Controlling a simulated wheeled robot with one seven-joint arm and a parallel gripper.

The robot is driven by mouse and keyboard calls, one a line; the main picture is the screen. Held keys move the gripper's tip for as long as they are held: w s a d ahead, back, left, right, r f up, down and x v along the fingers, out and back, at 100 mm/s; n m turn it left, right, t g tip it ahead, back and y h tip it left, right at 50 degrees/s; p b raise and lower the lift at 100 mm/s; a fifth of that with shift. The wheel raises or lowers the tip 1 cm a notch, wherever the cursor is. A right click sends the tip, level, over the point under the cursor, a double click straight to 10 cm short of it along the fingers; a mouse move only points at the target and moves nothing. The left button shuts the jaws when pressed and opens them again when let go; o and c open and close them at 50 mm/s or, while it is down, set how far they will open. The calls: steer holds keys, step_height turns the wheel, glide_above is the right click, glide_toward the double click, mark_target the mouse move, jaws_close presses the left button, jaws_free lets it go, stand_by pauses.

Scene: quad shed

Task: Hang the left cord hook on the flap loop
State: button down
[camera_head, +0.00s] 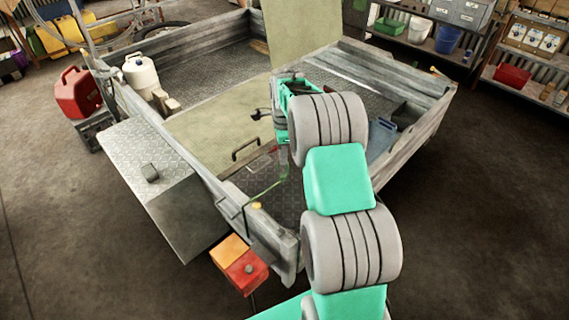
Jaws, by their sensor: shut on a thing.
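My gripper (279,116) is over the trailer bed, partly hidden by my own arm. It is shut on the left cord hook (262,114), a small dark piece sticking out to the left of the jaws. A thin green cord (272,187) runs from below my gripper down to the trailer's near corner. The flap (205,127) is a flat olive panel lying across the bed. A dark loop (245,149), like a handle, stands at its near edge, below and left of the hook and apart from it. The exact grip is too small to see.
The grey trailer walls (190,165) surround the work. An upright olive panel (305,30) stands behind my gripper. A blue item (382,135) lies in the bed at right. A white jug (141,75) and red can (77,94) are at left.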

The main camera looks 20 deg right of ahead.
steer(key=m, duration=0.5)
steer(key=shift+w, duration=0.4)
steer(key=m, duration=0.3)
glide_above(263, 165)
steer(key=shift+d+f+b, duration=0.1)
steer(key=shift+f+b, duration=0.3)
steer(key=shift+f, duration=0.85)
steer(key=shift+f+b, duration=0.65)
steer(key=shift+f, duration=1.35)
steer(key=c, duration=1.3)
jaws_free()
steer(key=shift+o, duration=0.5)
